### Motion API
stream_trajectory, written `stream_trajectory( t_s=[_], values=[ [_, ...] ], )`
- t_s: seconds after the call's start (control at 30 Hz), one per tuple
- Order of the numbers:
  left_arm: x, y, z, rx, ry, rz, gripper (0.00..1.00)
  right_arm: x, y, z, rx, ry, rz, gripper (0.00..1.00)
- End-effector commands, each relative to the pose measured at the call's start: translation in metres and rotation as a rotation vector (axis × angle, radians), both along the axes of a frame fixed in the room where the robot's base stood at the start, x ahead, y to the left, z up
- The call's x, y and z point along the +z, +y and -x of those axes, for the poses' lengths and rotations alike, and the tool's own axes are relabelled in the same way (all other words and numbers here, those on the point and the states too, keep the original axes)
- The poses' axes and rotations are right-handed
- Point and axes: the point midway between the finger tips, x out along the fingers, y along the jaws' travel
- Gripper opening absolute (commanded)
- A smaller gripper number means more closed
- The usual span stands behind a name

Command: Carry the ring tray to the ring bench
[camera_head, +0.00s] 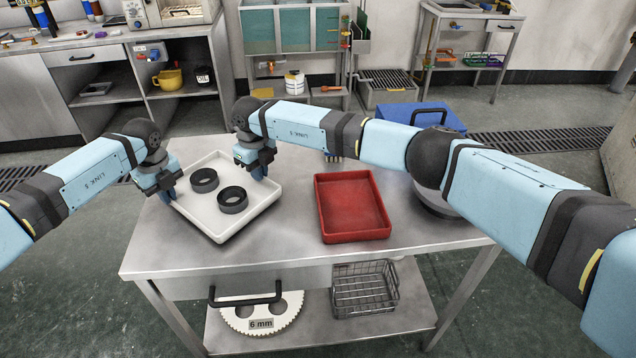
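A white tray (222,226) holding two dark rings (233,200) (204,180) rests on the left part of a metal table (300,250). My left gripper (168,197) is at the tray's left edge. My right gripper (262,174) is at the tray's far right edge. Both grippers point down at the rim; their fingertips are partly hidden, and I cannot tell whether either is closed on it. I cannot tell which bench is the ring bench.
A red tray (355,237) sits right of the white tray. A wire basket (365,290) and a toothed disc (250,318) are on the lower shelf. Benches with tools (80,38) stand behind, with floor between.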

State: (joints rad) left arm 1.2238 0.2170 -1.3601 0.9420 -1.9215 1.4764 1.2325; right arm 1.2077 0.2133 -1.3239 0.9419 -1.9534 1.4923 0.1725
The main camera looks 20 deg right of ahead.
Motion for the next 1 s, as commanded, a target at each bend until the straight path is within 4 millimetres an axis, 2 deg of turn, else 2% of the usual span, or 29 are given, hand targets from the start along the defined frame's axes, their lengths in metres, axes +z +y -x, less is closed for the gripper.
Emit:
stream_trajectory(
  t_s=[0.2, 0.23, 0.3, 0.33, 0.63, 0.77, 1.0],
  values=[
    [-0.017, 0.0, 0.0, 0.0, -0.001, -0.001, 0.0, -0.017, 0.0, 0.0, 0.0, -0.001, -0.001, 0.0],
    [-0.013, 0.0, 0.0, 0.0, -0.001, -0.001, 0.12, -0.013, 0.0, 0.0, 0.0, 0.0, 0.0, 0.12],
    [-0.013, 0.0, 0.0, 0.0, 0.0, 0.0, 0.28, -0.013, 0.0, 0.0, 0.0, 0.0, 0.0, 0.28],
    [-0.013, 0.0, 0.0, 0.0, 0.0, 0.0, 0.3, -0.013, 0.0, 0.0, 0.0, 0.0, 0.0, 0.3],
    [-0.01, 0.0, 0.0, 0.0, -0.001, -0.001, 0.3, -0.013, 0.0, 0.0, 0.0, 0.0, 0.0, 0.3],
    [0.005, 0.0, -0.001, 0.0, -0.002, 0.0, 0.3, -0.012, 0.0, 0.0, 0.0, 0.0, 0.0, 0.3],
    [0.055, 0.001, -0.001, 0.0, -0.004, 0.0, 0.3, -0.013, 0.0, 0.0, 0.0, 0.0, 0.0, 0.3]
  ],
)
